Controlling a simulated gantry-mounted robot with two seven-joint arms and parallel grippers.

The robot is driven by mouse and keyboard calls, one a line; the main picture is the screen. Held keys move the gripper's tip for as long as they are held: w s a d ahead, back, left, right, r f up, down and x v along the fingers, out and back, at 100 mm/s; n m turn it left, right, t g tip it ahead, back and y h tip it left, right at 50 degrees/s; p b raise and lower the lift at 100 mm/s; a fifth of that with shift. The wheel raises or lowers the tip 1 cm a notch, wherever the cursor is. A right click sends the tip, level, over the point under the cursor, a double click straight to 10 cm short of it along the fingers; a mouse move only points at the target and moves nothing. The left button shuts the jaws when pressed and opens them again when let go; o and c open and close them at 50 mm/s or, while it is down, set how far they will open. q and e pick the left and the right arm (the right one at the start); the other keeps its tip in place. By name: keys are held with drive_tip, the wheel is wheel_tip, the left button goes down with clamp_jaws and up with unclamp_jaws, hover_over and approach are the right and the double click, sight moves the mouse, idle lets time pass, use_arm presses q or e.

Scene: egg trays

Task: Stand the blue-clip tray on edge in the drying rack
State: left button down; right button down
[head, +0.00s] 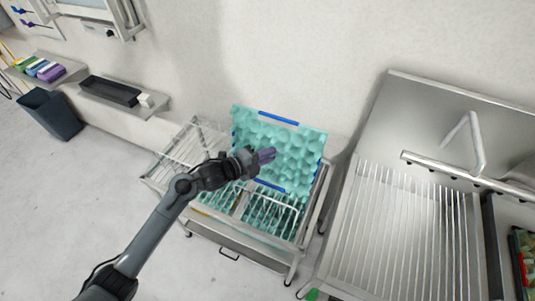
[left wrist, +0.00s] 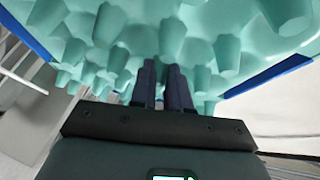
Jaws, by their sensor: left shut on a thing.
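The blue-clip tray (head: 305,150) is a teal, bumpy egg tray with blue clips on its edges. It stands steeply upright over the drying rack (head: 180,165), a metal frame with wire bars. My left gripper (head: 267,155) is at the tray's face, shut on it. In the left wrist view the tray (left wrist: 225,50) fills the top, and the fingers (left wrist: 163,85) reach close together among its cups. The gripper hides part of the tray. I cannot tell whether its lower edge rests in the rack. My right gripper is not in view.
More teal bumpy material (head: 262,214) shows behind the rack's front wires. A slatted metal drainer table (head: 400,230) stands at the right, with a bent pipe above it. The wall is close behind the rack. A wall shelf (head: 125,98) and a dark bin (head: 50,113) are at the left.

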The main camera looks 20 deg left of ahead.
sight(272, 172)
use_arm(q)
drive_tip(key=shift+f+b, duration=2.5)
drive_tip(key=shift+f, duration=1.05)
drive_tip(key=shift+f+b, duration=1.4)
drive_tip(key=shift+f, duration=0.45)
drive_tip(key=c, duration=1)
unclamp_jaws()
